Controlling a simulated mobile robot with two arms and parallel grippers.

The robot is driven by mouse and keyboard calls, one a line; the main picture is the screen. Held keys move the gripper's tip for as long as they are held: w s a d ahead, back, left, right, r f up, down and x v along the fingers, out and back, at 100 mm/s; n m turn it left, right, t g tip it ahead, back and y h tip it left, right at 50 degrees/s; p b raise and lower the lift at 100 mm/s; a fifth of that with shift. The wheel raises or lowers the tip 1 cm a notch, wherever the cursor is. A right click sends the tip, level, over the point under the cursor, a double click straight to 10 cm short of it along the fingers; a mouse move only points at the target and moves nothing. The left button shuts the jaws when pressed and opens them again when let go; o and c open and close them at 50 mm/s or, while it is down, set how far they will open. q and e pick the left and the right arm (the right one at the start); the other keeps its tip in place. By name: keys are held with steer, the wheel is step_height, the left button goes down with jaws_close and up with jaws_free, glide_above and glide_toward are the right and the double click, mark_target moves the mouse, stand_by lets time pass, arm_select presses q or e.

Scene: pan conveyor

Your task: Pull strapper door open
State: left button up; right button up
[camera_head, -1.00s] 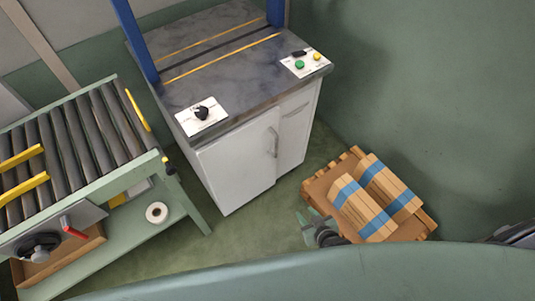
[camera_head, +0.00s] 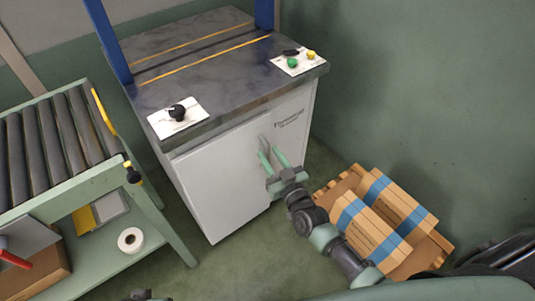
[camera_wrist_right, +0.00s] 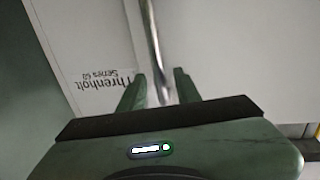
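The strapper (camera_head: 225,75) is a white cabinet with a dark marbled top. Its left front door (camera_head: 215,185) looks shut, about flush with the lettered panel (camera_head: 292,120) beside it. The door's metal bar handle (camera_head: 264,142) stands near the door's right edge. My right gripper (camera_head: 270,152) is at the handle, fingers pointing at the door. In the right wrist view the bar (camera_wrist_right: 154,45) runs down between the two spread fingers of the right gripper (camera_wrist_right: 160,82); whether either touches it I cannot tell. My left gripper's fingers are not seen.
A roller conveyor (camera_head: 60,140) with a green frame stands at the left, a tape roll (camera_head: 131,240) on its lower shelf. A pallet (camera_head: 343,186) with blue-strapped stacks (camera_head: 375,228) is right of my right arm. Green floor is free before the cabinet.

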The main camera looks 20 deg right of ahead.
steer(key=shift+w+a, duration=0.15)
steer(key=shift+w, duration=0.75)
jaws_close()
stand_by(0.8)
